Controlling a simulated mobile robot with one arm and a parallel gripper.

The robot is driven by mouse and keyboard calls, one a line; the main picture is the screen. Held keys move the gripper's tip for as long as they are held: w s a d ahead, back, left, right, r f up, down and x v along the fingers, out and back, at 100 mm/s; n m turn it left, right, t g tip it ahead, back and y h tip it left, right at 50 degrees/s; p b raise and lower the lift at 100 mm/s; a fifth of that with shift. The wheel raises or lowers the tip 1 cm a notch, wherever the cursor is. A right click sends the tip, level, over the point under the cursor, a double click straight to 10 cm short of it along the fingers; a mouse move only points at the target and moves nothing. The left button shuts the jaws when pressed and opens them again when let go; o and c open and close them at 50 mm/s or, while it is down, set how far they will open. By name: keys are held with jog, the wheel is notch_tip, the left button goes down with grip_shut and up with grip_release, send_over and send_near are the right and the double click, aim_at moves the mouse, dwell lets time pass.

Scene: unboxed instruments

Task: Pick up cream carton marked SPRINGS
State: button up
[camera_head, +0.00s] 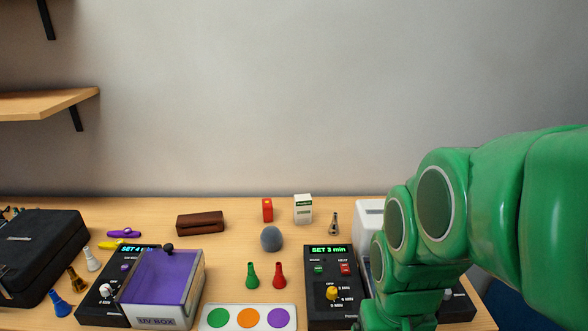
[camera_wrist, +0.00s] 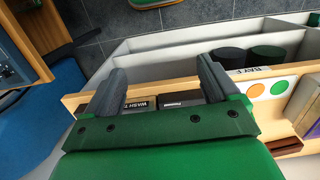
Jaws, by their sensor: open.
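Beyond the fingers are the table edge and dark boxes, one lettered "WASH". I cannot make out the cream carton in the wrist view. In the head view my green arm hangs over the right of the table, and the gripper is out of sight.
A red box (camera_head: 267,210) stands just left of the carton and a metal piece (camera_head: 335,223) to its right. A brown case (camera_head: 200,223), a UV box (camera_head: 166,280) and a timer unit (camera_head: 333,290) stand around.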

jog(key=w+a+f+t, duration=0.2)
jog(key=w+t, duration=0.1)
jog(key=w, duration=1.1)
jog(key=w+a+f+t, duration=0.2)
jog(key=w+t, duration=0.2)
jog(key=w, duration=1)
jog(key=n+t+y, duration=0.1)
jog(key=t+y, duration=0.1)
jog(key=t, duration=0.5)
send_near(303, 198)
jog(key=x, duration=0.4)
jog(key=shift+w+a, duration=0.15)
jog(key=shift+w, duration=0.25)
jog(key=shift+x, duration=2.25)
jog(key=shift+d+f+x, duration=0.1)
jog(key=shift+x, duration=0.7)
jog(key=shift+d+f+x, duration=0.1)
jog(key=shift+x, duration=0.75)
jog(key=shift+s, duration=0.1)
jog(key=shift+c, duration=0.4)
jog(key=c, duration=1)
